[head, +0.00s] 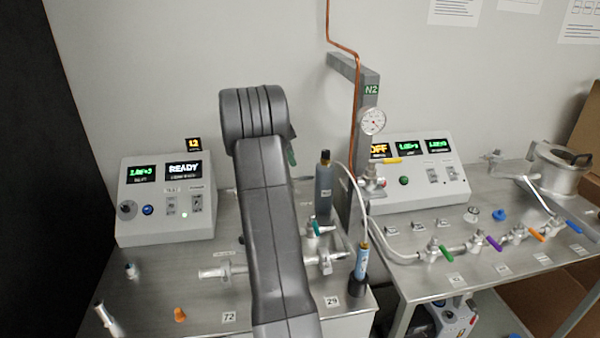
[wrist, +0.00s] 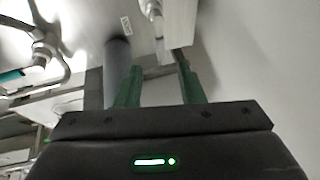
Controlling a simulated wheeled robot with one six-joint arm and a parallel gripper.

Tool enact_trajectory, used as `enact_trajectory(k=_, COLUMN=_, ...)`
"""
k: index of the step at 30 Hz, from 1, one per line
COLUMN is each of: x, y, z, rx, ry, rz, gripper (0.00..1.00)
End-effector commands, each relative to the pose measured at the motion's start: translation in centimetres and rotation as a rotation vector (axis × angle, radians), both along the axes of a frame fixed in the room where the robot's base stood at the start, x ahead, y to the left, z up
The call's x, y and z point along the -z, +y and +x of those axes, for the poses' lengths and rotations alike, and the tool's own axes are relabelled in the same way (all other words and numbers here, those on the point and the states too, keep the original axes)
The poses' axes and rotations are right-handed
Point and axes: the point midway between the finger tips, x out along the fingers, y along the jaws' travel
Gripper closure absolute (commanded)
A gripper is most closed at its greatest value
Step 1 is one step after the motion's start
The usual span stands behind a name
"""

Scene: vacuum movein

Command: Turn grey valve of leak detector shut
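The leak detector console (head: 167,198) stands at the left of the bench in the head view, with lit displays, one reading READY. Metal pipework (head: 222,271) runs in front of it, partly behind my arm. I cannot make out a grey valve handle for certain; my arm may hide it. A teal-handled valve (head: 318,229) stands right of my arm, and a teal handle (wrist: 12,76) shows at the left of the wrist view. My gripper (wrist: 160,68) has two green fingers held apart. A grey cylinder (wrist: 118,62) lies beyond the left finger; I see no grip on anything.
A grey bottle (head: 324,190) and a blue torch-like cylinder (head: 361,262) stand right of my arm. A gauge (head: 372,121) hangs on the N2 post. A second console (head: 410,175) and several coloured valves stand on the right bench. An orange piece (head: 180,315) lies front left.

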Motion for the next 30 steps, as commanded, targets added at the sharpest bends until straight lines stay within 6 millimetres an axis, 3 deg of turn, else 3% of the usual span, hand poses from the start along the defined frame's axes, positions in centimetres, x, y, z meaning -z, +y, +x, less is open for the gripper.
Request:
enact_trajectory(k=6, x=4.3, y=-1.7, z=1.1, rx=0.000, ry=0.005, rz=-0.002, gripper=0.65)
enact_trajectory(k=12, x=7.0, y=-2.7, z=1.9, rx=-0.001, ry=0.003, rz=-0.001, gripper=0.65)
enact_trajectory(k=18, x=8.2, y=-3.1, z=2.2, rx=-0.001, ry=0.001, rz=0.001, gripper=0.65)
enact_trajectory(k=26, x=8.3, y=-3.1, z=2.3, rx=-0.001, ry=0.000, rz=0.001, gripper=0.65)
enact_trajectory(k=30, x=8.3, y=-3.1, z=2.3, rx=-0.002, ry=0.001, rz=0.000, gripper=0.90)
